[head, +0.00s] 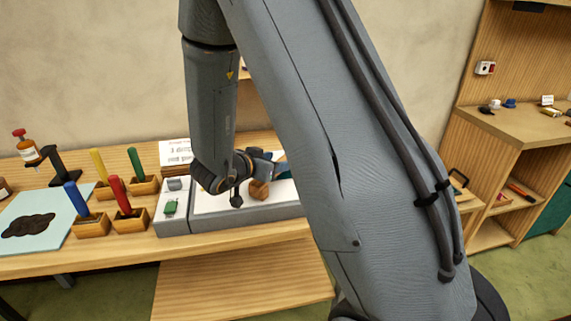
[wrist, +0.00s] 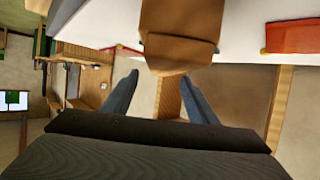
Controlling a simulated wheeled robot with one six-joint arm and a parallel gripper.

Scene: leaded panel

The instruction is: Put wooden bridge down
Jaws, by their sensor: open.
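The wooden bridge (head: 259,190) is a small brown block on the white panel in the grey frame (head: 250,217) in the head view. In the wrist view the wooden bridge (wrist: 180,35) is large, at top centre, just beyond my fingertips. My gripper (wrist: 160,80) is open, with its two blue-grey fingers apart and nothing clearly held between them. In the head view my gripper is just above and behind the bridge, partly hidden by my arm. Whether a finger touches the bridge I cannot tell.
An orange-red piece (wrist: 290,36) lies on the white surface. A small grey tray with a green piece (head: 170,208) adjoins the frame's left side. Several coloured-handled tools stand in wooden blocks, including a red one (head: 119,192). A pale blue mat (head: 50,205) lies farther left. My arm hides the panel's right part.

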